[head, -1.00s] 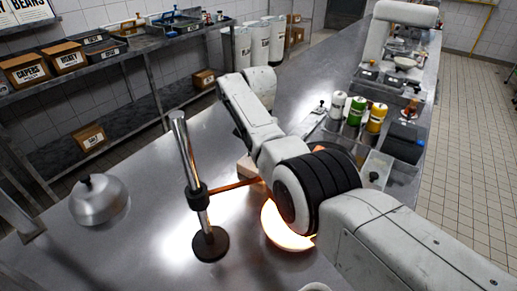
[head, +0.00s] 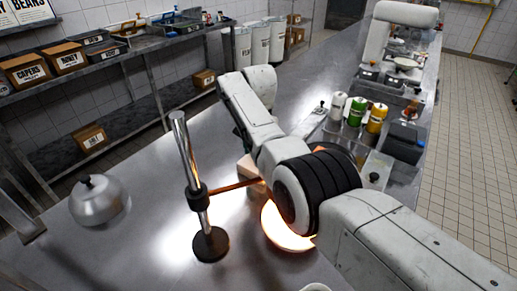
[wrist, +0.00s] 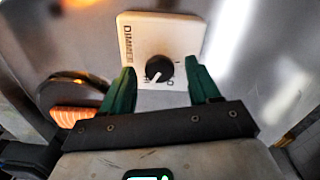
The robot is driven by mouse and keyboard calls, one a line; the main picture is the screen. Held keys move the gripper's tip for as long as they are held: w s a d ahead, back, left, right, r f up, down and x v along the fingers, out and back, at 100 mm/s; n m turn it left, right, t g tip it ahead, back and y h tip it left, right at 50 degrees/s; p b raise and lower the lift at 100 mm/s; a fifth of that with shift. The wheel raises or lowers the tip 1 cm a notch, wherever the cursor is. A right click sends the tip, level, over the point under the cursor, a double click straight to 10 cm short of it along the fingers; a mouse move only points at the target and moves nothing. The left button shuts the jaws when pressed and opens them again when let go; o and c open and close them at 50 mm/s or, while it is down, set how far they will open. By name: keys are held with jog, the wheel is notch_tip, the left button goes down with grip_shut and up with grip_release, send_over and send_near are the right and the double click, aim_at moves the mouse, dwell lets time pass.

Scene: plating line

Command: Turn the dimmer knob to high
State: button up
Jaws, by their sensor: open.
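The dimmer is a white plate (wrist: 137,35) marked "DIMMER" in the wrist view, with a round black knob (wrist: 160,66) near its lower edge. A heat lamp with a glowing shade (head: 283,230) hangs from a chrome post (head: 190,165).
An orange striped piece of food (wrist: 72,116) lies on a dark round dish beside my left finger. A metal dome lid (head: 98,202) stands on the steel counter (head: 140,250) at left. Several bottles (head: 356,112) stand beyond my arm. The counter between lid and post is clear.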

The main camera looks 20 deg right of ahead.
notch_tip(320, 180, up, 10)
jog(key=shift+r+b, duration=0.25)
jog(key=shift+b, duration=0.2)
dwell(0.4)
